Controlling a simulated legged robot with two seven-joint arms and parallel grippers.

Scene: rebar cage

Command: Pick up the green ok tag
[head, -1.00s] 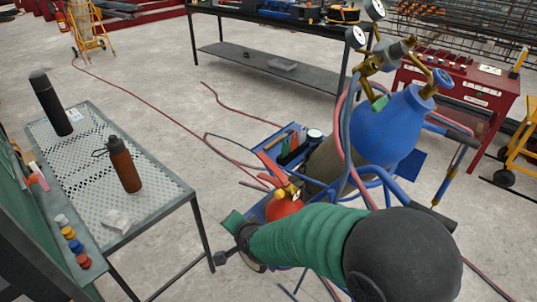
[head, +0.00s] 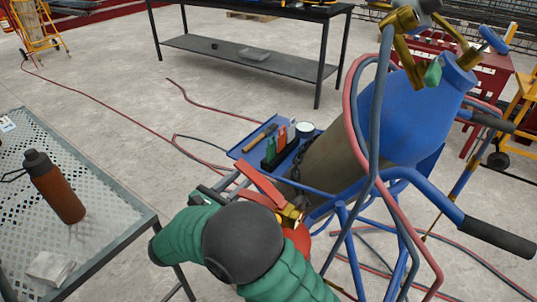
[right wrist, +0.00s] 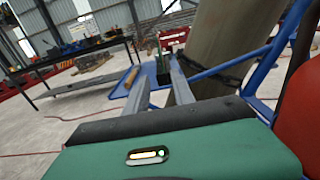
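A small green tag (head: 269,149) stands upright beside a red one in a black holder (head: 285,155) on the blue tray (head: 245,148). Its lettering is too small to read. Another green piece (head: 433,72) sits at the cylinder's valve; I cannot tell whether it is a tag. My right gripper (head: 226,180) is in front of the tray, short of the holder, and partly hidden by its own arm. In the right wrist view, its fingers (right wrist: 160,72) are apart and empty, with the dark holder (right wrist: 164,65) beyond them. My left gripper is not in view.
A blue gas cylinder (head: 410,115) with hoses leans on a blue cart right of the tray. A red extinguisher (head: 297,238) stands close to my right arm. A hammer (head: 261,136) and a cup (head: 304,129) lie near the holder. A mesh table (head: 110,215) is at left.

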